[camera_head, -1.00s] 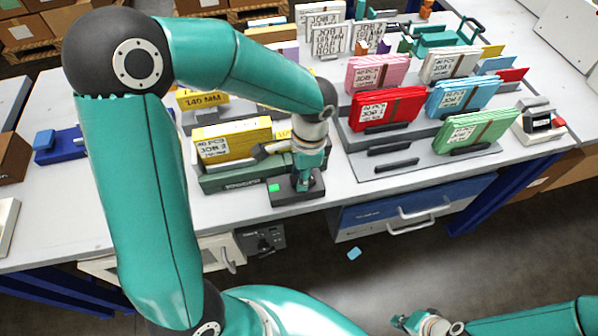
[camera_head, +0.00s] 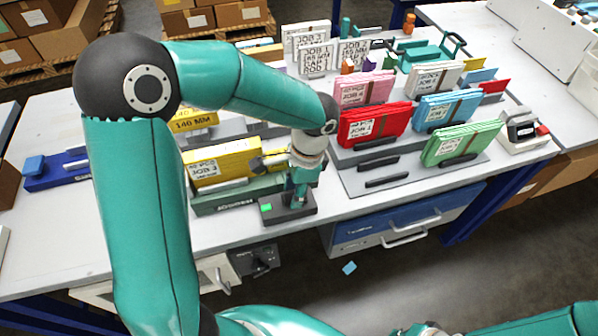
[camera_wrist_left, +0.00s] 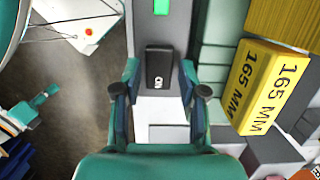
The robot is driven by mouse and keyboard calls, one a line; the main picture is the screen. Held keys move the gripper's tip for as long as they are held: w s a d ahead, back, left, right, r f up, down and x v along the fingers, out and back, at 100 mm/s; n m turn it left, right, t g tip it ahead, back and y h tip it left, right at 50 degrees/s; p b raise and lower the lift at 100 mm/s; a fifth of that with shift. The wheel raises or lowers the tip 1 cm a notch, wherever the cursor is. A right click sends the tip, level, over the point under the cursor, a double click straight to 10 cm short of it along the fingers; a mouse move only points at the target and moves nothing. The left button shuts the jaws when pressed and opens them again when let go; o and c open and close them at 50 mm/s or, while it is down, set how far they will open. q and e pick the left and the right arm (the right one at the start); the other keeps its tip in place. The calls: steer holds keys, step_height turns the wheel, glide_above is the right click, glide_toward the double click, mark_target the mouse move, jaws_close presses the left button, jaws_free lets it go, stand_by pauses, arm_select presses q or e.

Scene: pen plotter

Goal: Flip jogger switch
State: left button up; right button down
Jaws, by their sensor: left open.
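The jogger (camera_head: 238,198) is a grey-green unit at the table's front edge, with a small green light (camera_head: 266,207) on its dark end block. In the left wrist view, a black switch with a white mark (camera_wrist_left: 158,68) lies between my left fingers, below the green light (camera_wrist_left: 162,7). My left gripper (camera_head: 299,200) points down over the dark end block; it also shows in the left wrist view (camera_wrist_left: 160,78), open with one finger either side of the switch. Whether the fingers touch it cannot be told. My right gripper (camera_head: 425,330) is mostly cut off at the bottom edge.
A yellow stack (camera_head: 222,163) stands in the jogger, left of my left gripper. A grey rack (camera_head: 400,177) with coloured packs is to its right. A blue drawer unit (camera_head: 385,217) is under the table. The floor in front is mostly clear.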

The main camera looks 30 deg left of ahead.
arm_select(q)
step_height(320, 180, up, 11)
steer(key=w+d, duration=0.1)
steer(key=shift+w+d+f, duration=0.15)
steer(key=shift+w+d, duration=0.05)
steer(key=shift+w, duration=0.1)
stand_by(0.4)
